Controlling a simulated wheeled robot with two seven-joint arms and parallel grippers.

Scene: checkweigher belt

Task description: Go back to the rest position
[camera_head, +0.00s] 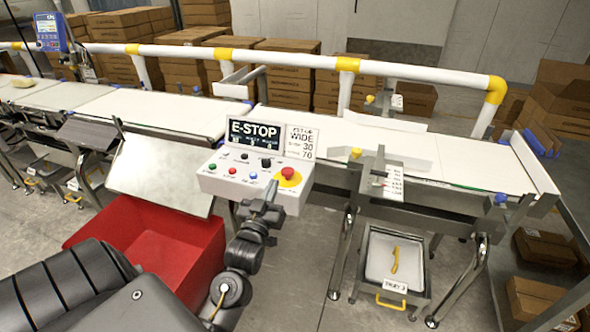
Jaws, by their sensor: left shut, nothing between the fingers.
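My left arm comes in from the bottom left, and my left gripper (270,190) points up and away at the front of the white control box (207,183). Its fingers are shut with nothing seen between them. The fingertips overlap the lower front of the box in the picture, just left of the red emergency button (288,173) on its yellow base. I cannot tell whether they touch the box. The display (254,133) above the box reads E-STOP. My right gripper is not in view.
A white conveyor belt (450,155) runs across behind the box, with a white and yellow guard rail (290,60) beyond it. A red bin (150,240) stands below a tilted metal chute (160,175). A tray (380,262) holding a yellow item sits under the belt at right.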

